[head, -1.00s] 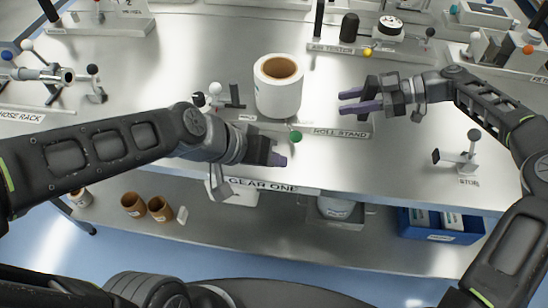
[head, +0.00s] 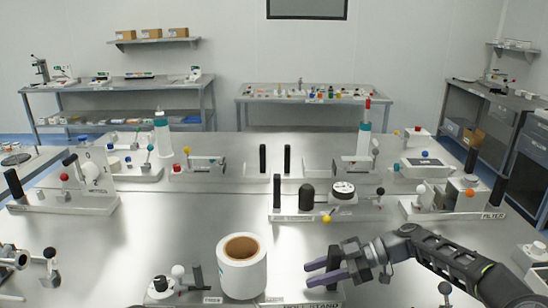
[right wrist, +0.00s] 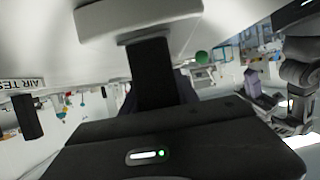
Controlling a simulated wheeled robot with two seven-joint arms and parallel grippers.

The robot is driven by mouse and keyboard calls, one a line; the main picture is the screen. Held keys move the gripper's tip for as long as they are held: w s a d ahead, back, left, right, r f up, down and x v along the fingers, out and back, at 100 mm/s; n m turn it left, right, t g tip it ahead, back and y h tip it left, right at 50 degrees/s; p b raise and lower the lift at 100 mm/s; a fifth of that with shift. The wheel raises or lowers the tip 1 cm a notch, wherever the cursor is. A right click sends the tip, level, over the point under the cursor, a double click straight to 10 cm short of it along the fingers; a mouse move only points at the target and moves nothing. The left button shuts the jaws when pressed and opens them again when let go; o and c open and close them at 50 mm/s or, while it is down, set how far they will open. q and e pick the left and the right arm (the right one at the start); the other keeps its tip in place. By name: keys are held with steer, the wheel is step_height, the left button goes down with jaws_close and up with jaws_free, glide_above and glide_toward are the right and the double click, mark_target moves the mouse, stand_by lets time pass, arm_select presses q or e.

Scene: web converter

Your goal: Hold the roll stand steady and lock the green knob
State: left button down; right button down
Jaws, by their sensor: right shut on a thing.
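The roll stand's label edge (head: 300,304) shows at the bottom of the head view, with a white roll with a brown core (head: 242,265) standing upright on it. My right gripper (head: 325,268) is right of the roll, shut on a black upright handle of the stand. In the right wrist view this black handle (right wrist: 150,75) rises from the jaws to a pale plate (right wrist: 140,15). The green knob (right wrist: 201,56) shows small in that view and is out of the head view. My left gripper (right wrist: 256,86) seems to be at the right there; its jaw gap is unclear.
A fixture with a black cylinder and dial (head: 343,190) stands behind the roll stand. A small fixture with a white ball (head: 178,271) is left of the roll. The bench between has bare room.

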steer(key=shift+d+f, duration=0.1)
steer(key=shift+f, duration=0.1)
stand_by(0.3)
steer(key=c, duration=1.3)
jaws_free()
steer(key=shift+c, duration=0.2)
steer(key=o, duration=0.5)
steer(key=shift+r, duration=0.2)
steer(key=shift+r, duration=0.1)
step_height(320, 180, up, 10)
